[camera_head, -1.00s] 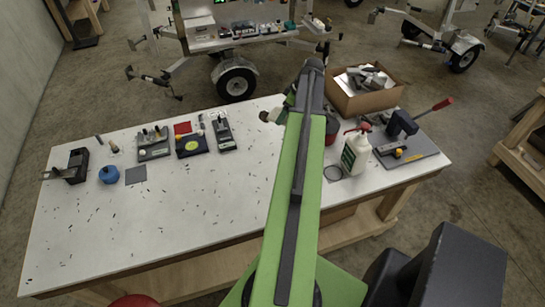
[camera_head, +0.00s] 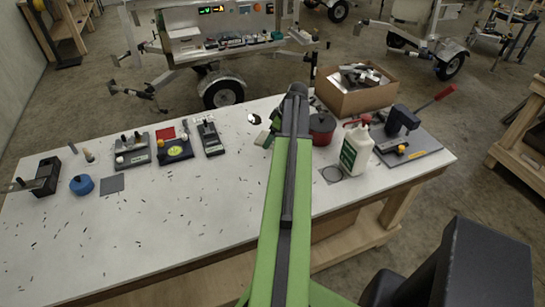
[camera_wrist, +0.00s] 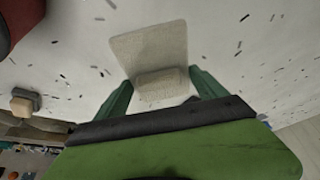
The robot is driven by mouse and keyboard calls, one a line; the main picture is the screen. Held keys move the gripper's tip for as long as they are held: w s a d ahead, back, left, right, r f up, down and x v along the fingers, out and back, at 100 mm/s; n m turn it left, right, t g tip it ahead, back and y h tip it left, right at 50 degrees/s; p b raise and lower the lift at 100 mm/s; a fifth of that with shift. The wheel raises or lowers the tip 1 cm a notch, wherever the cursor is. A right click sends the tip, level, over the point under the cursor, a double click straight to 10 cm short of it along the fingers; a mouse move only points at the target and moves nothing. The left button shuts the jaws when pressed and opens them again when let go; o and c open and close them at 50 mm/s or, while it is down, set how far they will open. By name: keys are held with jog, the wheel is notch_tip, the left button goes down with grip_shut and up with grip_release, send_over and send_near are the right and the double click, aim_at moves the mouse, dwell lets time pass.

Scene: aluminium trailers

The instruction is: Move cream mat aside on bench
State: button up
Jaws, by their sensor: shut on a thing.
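The cream mat (camera_wrist: 148,48) shows in the wrist view as a pale, roughly square piece, with its near edge between the two green fingers. My gripper (camera_wrist: 160,88) is shut on this mat. In the head view a small pale part of the mat (camera_head: 262,138) shows just left of my green arm, above the white bench (camera_head: 190,225). My arm hides most of the gripper there. I cannot tell whether the mat touches the bench top.
A red tin (camera_head: 322,128), a white bottle (camera_head: 356,150) and a cardboard box (camera_head: 355,95) stand right of my arm. Several small tools and a blue round piece (camera_head: 81,185) line the left back. The bench's front left is clear apart from scattered dark shavings.

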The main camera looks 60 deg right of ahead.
aim_at(269, 153)
notch_tip(269, 153, down, 7)
jog(key=b, duration=0.5)
jog(key=shift+r, duration=0.25)
jog(key=shift+f, duration=0.1)
jog(key=o, duration=1.3)
jog(key=shift+r+p, duration=0.35)
jog(key=p+v, duration=1)
jog(key=v, duration=0.1)
jog(key=shift+s+r+p, duration=0.2)
jog(key=shift+r+p, duration=0.15)
jog(key=shift+p, duration=0.05)
jog(key=shift+f, duration=0.15)
